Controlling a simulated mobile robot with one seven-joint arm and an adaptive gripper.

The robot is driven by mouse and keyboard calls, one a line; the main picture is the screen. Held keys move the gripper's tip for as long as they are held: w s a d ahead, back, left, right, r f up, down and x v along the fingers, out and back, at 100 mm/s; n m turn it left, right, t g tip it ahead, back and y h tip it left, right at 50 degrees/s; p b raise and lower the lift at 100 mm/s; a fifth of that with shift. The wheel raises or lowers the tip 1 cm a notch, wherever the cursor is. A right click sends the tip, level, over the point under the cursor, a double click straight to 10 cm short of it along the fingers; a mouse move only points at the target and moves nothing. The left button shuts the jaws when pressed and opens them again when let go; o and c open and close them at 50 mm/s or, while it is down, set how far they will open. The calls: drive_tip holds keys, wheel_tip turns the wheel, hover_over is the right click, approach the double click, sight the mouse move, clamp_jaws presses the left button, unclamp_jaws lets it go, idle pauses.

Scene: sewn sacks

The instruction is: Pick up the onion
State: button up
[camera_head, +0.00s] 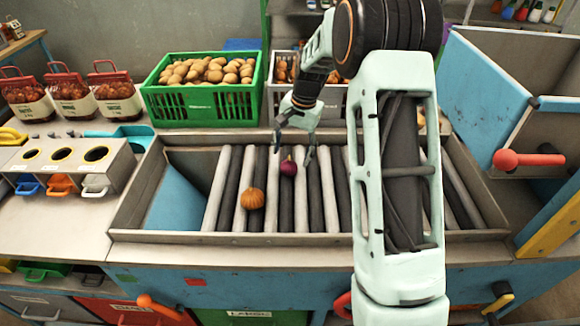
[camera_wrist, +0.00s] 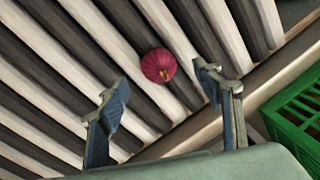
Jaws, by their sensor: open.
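A round purple-red onion (camera_head: 288,167) lies on the grey and dark rollers (camera_head: 330,190) of the sorting table. It also shows in the wrist view (camera_wrist: 158,65), just beyond the fingertips and between their lines. A second, orange-brown round onion or similar bulb (camera_head: 252,198) lies on the rollers nearer the front and to the left; it is not in the wrist view. My gripper (camera_head: 293,153) is open and empty, pointing down just behind and above the purple-red onion. Its two fingers (camera_wrist: 160,82) are spread wide in the wrist view. I cannot tell the exact height gap.
A green crate (camera_head: 203,104) of potatoes stands behind the rollers, with a grey crate (camera_head: 275,103) beside it. Filled jars or bags (camera_head: 70,92) stand at left. A metal rim (camera_head: 300,239) borders the rollers. A blue chute with a red-knobbed lever (camera_head: 506,159) is at right.

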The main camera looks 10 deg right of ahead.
sight(291, 161)
drive_tip(key=shift+w+a+f+p, duration=0.15)
drive_tip(key=shift+f+p, duration=0.15)
drive_tip(key=shift+f, duration=1.1)
drive_tip(key=shift+w+a+f+p, duration=0.15)
drive_tip(key=shift+f+p, duration=0.15)
drive_tip(key=shift+f, duration=1.05)
drive_tip(key=shift+c, duration=0.4)
drive_tip(key=c, duration=1.2)
drive_tip(key=shift+r, duration=0.1)
